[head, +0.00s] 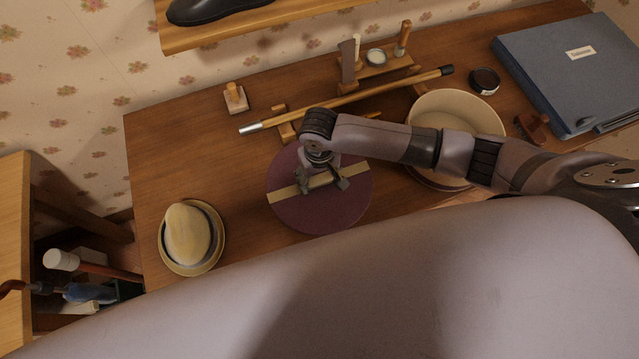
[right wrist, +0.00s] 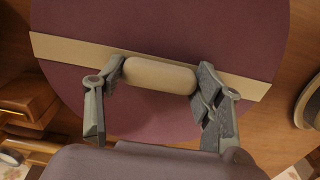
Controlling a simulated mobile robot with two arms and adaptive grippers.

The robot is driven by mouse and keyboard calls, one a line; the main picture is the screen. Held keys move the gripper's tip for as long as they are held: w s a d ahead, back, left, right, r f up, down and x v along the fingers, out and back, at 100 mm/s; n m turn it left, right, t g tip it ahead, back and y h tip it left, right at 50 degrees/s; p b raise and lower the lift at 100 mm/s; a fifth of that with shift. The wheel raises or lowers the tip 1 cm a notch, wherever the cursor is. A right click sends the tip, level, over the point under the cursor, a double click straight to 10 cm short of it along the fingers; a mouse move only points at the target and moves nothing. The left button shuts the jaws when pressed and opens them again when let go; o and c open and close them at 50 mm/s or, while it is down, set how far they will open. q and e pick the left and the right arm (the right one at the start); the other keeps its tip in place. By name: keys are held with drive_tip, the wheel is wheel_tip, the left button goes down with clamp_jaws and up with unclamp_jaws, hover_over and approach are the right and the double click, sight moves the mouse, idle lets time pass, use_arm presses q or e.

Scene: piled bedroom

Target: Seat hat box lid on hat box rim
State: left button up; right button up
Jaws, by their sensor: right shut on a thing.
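The hat box lid (head: 290,206) is a round plum disc with a tan band across it. In the right wrist view the lid (right wrist: 170,30) fills most of the picture, with a cream bar handle (right wrist: 160,75) at its middle. My right gripper (head: 322,182) is over the lid's centre, its fingers shut on the handle's two ends. I cannot tell if the lid touches the table. The hat box (head: 456,106), round, cream and open at the top, stands to the lid's right; my right arm crosses its lower part. My left gripper is not in view.
A cane (head: 375,95) lies on rests behind the lid. A straw hat (head: 190,238) is at the table's left. A small wooden stand (head: 375,66), a dark round tin (head: 485,81) and a blue binder (head: 560,75) are at the back and right.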

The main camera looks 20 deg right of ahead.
drive_tip(key=shift+r+p, duration=1.1)
drive_tip(key=shift+r, duration=1.7)
